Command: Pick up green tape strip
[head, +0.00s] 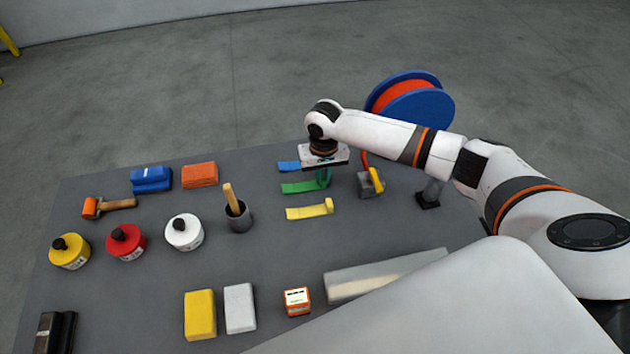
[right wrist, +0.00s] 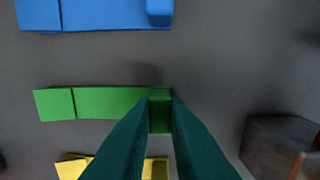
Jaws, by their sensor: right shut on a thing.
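The green tape strip (head: 302,187) lies on the grey table between the blue tape strip (head: 288,166) and the yellow tape strip (head: 309,211). In the right wrist view the green strip (right wrist: 105,102) lies flat, with its raised right end between my fingertips. My right gripper (head: 323,182) points down at the right end of the green strip, and its dark fingers (right wrist: 159,112) are shut on that end. The blue strip (right wrist: 110,14) and part of the yellow strip (right wrist: 70,168) show on either side. My left gripper is not in view.
A grey tool with a yellow and red handle (head: 371,184) stands just right of the strips. A dark cup with a wooden-handled tool (head: 238,216) stands to the left. A clear flat bar (head: 385,275) lies in front. A blue and orange reel (head: 412,98) is behind my right arm.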

